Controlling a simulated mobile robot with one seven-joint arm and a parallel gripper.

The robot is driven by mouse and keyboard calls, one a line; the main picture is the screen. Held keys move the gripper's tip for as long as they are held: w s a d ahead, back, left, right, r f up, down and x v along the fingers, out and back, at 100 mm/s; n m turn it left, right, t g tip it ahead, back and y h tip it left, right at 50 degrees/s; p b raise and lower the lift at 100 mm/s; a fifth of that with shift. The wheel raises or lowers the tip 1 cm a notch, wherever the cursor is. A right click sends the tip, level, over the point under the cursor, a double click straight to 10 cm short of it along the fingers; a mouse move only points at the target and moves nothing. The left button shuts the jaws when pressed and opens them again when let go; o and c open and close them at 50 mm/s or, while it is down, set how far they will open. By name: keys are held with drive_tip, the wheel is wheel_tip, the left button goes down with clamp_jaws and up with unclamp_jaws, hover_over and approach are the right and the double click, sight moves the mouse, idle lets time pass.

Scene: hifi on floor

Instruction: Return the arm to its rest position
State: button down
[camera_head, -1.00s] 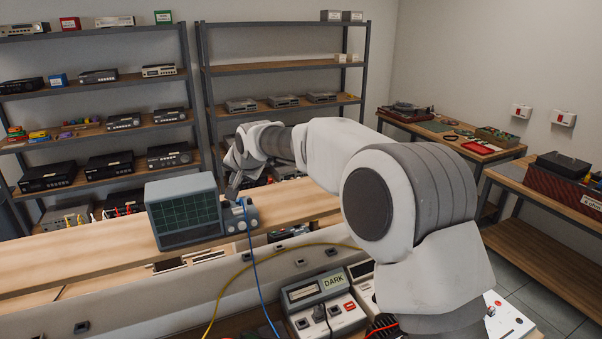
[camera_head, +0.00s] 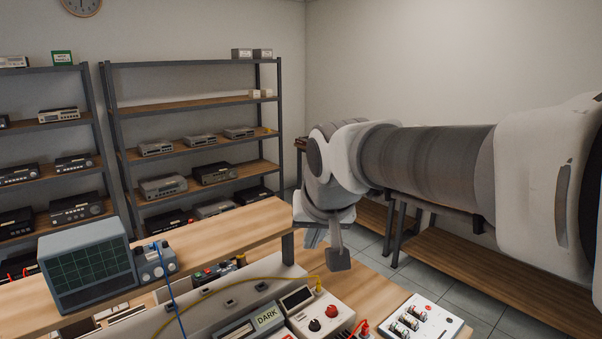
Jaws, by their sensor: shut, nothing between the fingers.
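My arm reaches in from the right side of the head view, its wrist bent downward near the middle. My gripper (camera_head: 337,260) hangs at the wrist's lower end, pointing down. It is shut and empty, in the air beyond the right end of the raised shelf (camera_head: 215,238) of the bench. It appears above and behind the instruments at the bench front and touches nothing that I can see. Part of the fingers is hard to make out.
An oscilloscope (camera_head: 86,265) and a small blue-grey box (camera_head: 156,262) stand on the raised shelf. A yellow cable (camera_head: 240,281) crosses here. Racks stand behind.

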drive_tip(key=s+d+f, duration=0.3)
drive_tip(key=s+d, duration=0.1)
drive_tip(key=s, duration=0.2)
drive_tip(key=s+d+f+h+b, duration=0.1)
drive_tip(key=s+d+f, duration=0.2)
drive_tip(key=s, duration=0.3)
drive_tip(key=s+d+f+g, duration=0.1)
drive_tip(key=s+d+f, duration=0.1)
drive_tip(key=s+d, duration=0.3)
drive_tip(key=shift+s+f+m, duration=0.3)
drive_tip(key=shift+s+f, duration=0.1)
drive_tip(key=shift+s, duration=0.25)
drive_tip(key=shift+d, duration=0.1)
